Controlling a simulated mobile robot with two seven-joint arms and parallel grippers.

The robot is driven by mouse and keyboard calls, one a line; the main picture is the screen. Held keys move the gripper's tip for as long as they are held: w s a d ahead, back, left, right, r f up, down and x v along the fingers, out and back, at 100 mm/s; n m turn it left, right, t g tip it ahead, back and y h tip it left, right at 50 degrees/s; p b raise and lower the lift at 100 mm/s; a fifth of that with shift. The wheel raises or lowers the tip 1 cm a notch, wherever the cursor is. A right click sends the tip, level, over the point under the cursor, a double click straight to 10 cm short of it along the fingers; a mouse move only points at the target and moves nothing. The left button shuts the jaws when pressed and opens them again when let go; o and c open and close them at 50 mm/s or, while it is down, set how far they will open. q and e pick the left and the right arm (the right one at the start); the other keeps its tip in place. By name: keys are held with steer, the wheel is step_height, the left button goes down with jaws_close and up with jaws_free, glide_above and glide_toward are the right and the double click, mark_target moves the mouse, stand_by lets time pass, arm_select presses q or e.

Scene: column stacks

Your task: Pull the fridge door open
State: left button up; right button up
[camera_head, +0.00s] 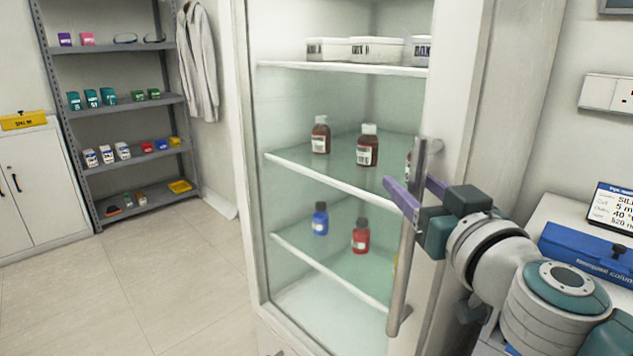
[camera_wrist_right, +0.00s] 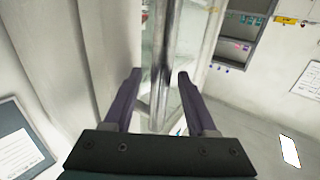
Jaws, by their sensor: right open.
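The tall white fridge has a glass door (camera_head: 340,185) that looks shut in the head view, with shelves and bottles showing through it. Its long vertical metal handle (camera_head: 403,275) is on the door's right side. My right gripper (camera_head: 409,181) is at the upper part of the handle, its purple fingers open. In the right wrist view, the handle (camera_wrist_right: 163,50) runs between the two spread fingers (camera_wrist_right: 159,75), with a gap on both sides. Whether either finger touches it is hard to tell. My left gripper is not in view.
A grey shelf unit (camera_head: 118,51) with small boxes and a white cabinet (camera_head: 30,185) stand at the far left. The tiled floor (camera_head: 150,290) left of the fridge is clear.

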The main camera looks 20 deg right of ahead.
jaws_close()
stand_by(0.3)
stand_by(1.1)
